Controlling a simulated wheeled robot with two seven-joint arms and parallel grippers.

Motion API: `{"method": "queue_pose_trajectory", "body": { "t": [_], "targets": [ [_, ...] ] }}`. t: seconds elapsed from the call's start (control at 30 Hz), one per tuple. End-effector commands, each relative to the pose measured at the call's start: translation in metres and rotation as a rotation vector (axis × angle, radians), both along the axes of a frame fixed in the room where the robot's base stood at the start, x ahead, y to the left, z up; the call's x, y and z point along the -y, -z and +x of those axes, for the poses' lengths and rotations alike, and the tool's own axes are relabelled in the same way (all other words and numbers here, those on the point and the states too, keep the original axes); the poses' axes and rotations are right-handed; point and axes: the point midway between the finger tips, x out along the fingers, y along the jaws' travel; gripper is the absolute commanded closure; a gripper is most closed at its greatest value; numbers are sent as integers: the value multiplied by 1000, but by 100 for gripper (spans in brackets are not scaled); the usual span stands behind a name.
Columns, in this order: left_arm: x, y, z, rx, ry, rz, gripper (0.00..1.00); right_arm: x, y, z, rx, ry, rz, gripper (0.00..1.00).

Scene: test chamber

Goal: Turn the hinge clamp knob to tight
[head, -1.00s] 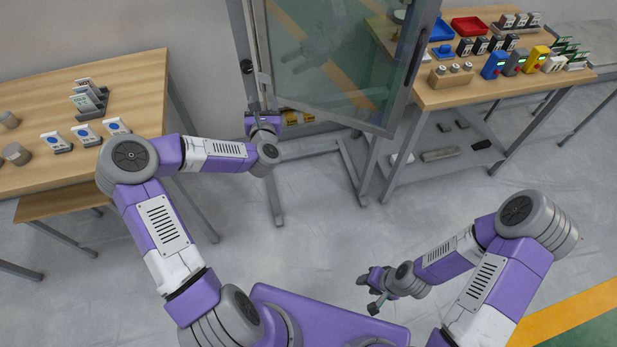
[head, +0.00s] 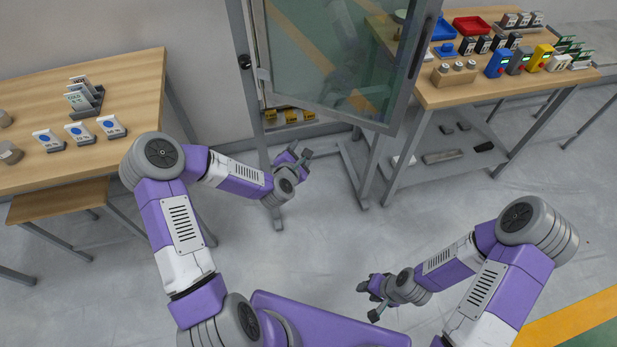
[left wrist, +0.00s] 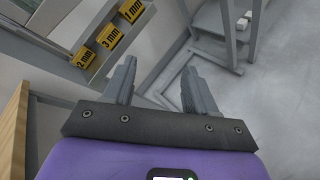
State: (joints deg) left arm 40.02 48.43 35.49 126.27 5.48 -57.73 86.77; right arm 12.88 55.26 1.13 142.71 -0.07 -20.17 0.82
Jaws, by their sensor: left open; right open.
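A dark round knob (head: 249,61) sits on the left post of the chamber frame in the head view, beside the glass door (head: 345,50). It looks like the hinge clamp knob, but its setting is too small to read. My left gripper (head: 300,151) is open and empty, below the knob and to its right, in front of the chamber's lower edge. My right gripper (head: 367,300) is open and empty, low over the floor.
Yellow blocks marked 1 mm (left wrist: 131,10), 3 mm (left wrist: 109,36) and 2 mm (left wrist: 83,57) sit in the chamber's bottom. The door hangs open toward the right table (head: 500,88), which carries trays and devices. The left table (head: 120,75) holds cards.

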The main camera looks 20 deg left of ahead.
Motion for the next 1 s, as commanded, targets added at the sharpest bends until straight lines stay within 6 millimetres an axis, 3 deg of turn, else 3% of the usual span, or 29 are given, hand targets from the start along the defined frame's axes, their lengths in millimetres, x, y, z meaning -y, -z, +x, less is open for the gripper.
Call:
{"method": "queue_pose_trajectory", "body": {
  "t": [0.2, 0.4, 1.0],
  "targets": [
    [22, 35, -16, -76, 136, 118, 43, 0, 11, 0, 0, 0, 0, 58],
    [34, 53, -26, -117, 221, 191, 43, 0, 15, 0, 0, 0, 0, 58],
    [38, 59, -31, -131, 255, 218, 43, 0, 16, 0, 0, 0, 0, 58]
  ]
}}
